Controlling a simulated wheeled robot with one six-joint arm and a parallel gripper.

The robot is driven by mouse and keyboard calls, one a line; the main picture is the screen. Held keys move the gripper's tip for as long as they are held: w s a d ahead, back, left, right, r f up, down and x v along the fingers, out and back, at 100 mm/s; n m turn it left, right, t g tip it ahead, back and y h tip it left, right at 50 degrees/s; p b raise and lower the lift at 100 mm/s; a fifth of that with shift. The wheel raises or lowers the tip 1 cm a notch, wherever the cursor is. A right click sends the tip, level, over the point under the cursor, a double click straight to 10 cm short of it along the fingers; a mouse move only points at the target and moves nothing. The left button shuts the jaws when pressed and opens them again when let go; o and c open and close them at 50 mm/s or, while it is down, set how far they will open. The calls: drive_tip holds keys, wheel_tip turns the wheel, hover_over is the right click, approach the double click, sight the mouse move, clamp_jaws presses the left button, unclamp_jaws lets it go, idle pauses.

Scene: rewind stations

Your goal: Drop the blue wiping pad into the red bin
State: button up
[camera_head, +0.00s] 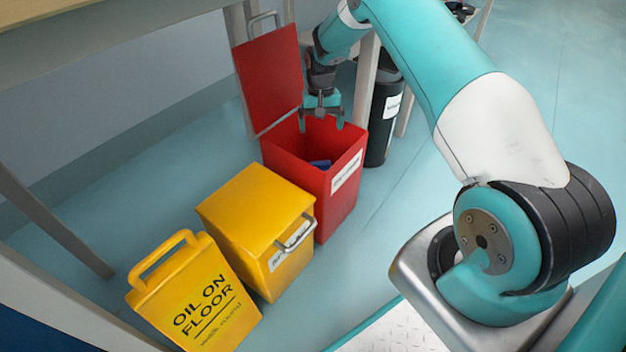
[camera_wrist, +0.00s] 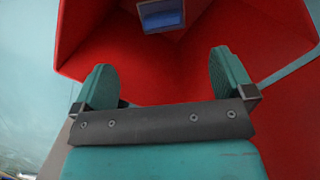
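The red bin (camera_head: 336,207) stands on the floor with its red lid (camera_head: 268,78) raised. A blue pad (camera_head: 319,164) lies inside the red bin; it also shows in the wrist view (camera_wrist: 160,16), at the top middle, apart from the fingers. My gripper (camera_head: 321,122) is above the bin's opening, pointing down. In the wrist view the two teal fingers (camera_wrist: 162,72) are wide apart with nothing between them. The bin's red inside fills most of that view.
A closed yellow bin (camera_head: 245,215) stands left of the red bin. A yellow "OIL ON FLOOR" sign (camera_head: 195,295) stands in front of it. A black bin (camera_head: 383,120) stands behind the red bin at right. Table legs (camera_head: 55,225) stand at left. Floor at right is clear.

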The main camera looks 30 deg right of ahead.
wheel_tip(320, 180, up, 7)
drive_tip(key=p, duration=0.3)
drive_tip(key=shift+w+d+r, duration=0.2)
drive_tip(key=shift+w+d, duration=0.05)
drive_tip(key=shift+w, duration=0.1)
